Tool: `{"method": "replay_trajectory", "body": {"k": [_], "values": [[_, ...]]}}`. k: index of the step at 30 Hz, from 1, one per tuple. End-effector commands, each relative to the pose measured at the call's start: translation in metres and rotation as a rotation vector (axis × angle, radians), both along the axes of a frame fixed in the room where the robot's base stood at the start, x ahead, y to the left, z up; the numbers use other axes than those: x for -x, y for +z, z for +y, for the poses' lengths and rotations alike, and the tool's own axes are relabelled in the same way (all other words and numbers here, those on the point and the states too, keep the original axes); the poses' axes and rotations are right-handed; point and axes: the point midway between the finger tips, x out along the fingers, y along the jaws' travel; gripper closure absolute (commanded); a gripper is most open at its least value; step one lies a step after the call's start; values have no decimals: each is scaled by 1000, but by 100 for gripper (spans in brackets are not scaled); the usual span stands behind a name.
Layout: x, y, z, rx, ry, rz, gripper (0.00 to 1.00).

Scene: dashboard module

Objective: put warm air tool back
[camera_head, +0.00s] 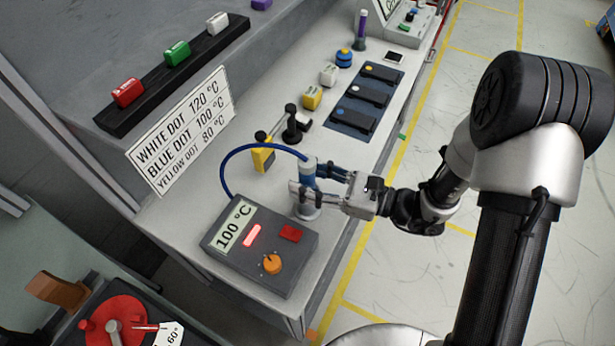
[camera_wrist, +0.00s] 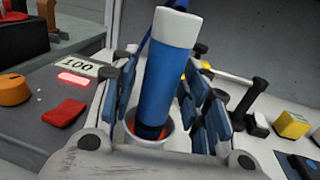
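The warm air tool (camera_head: 308,174) is a blue cylinder with a white end, and a blue hose runs from it to the control box (camera_head: 230,270). In the wrist view the tool (camera_wrist: 166,80) leans slightly, with its lower end in a round light cup (camera_wrist: 160,141) with an orange inside. The cup (camera_head: 306,212) stands beside the box in the head view. My gripper (camera_head: 314,182) is around the tool, one finger on each side. The wrist view shows gaps between the finger pads and the tool, so my gripper (camera_wrist: 165,108) looks open.
The box display reads 100 °C, with a lit red light, a red button (camera_head: 291,233) and an orange knob (camera_head: 272,264). A yellow item (camera_head: 263,159) and a black stand (camera_head: 292,127) are close behind the tool. A temperature sign (camera_head: 182,130) stands at the left.

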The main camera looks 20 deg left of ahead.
Motion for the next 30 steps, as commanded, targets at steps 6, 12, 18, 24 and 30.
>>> {"method": "replay_trajectory", "body": {"k": [6,12,18,24,30], "values": [[0,0,0,0,0,0,52],[0,5,0,0,0,0,52],[-4,5,-33,0,-8,2,52],[-7,5,-77,-1,-8,1,52],[-9,4,-109,-1,-4,1,52]]}}
